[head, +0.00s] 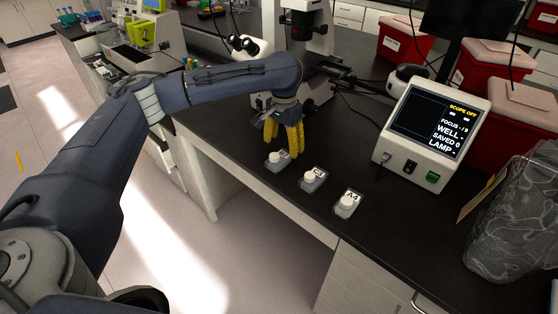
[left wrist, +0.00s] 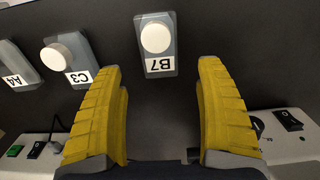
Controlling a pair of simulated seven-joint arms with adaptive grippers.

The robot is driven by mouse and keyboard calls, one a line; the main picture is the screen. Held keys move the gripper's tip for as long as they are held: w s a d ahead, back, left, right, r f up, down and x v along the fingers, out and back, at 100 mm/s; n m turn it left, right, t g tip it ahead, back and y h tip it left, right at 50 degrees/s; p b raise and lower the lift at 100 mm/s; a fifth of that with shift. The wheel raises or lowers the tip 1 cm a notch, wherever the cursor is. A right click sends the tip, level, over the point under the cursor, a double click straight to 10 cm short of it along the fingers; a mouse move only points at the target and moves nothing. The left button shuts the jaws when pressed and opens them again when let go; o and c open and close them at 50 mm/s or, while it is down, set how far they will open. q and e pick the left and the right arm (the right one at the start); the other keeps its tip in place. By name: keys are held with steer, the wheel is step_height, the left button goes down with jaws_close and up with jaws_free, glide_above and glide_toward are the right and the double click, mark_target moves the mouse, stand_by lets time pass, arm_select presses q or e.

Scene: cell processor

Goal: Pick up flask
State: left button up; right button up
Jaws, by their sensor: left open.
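Three small clear flasks with white caps stand in a row on the black bench. The one labelled B7 (head: 274,160) is at the left end of the row, then C3 (head: 311,181), then A4 (head: 347,205). My left gripper (head: 284,142) is open, with its yellow fingers pointing down close by B7. In the left wrist view, B7 (left wrist: 158,52) shows ahead between the open fingertips (left wrist: 158,78), with nothing held. C3 (left wrist: 68,58) and A4 (left wrist: 14,64) are to its left there. My right gripper is not in view.
A microscope (head: 309,45) stands behind the left gripper. A control box with a screen (head: 430,130) reading "SCOPE OFF" is to the right of the flasks. Red bins (head: 405,42) and a clear bag (head: 515,215) are farther right. The bench front edge lies close before the flasks.

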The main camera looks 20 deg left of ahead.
mark_target(283, 154)
arm_select(q)
steer(key=shift+f, duration=2.5)
steer(key=c, duration=1.3)
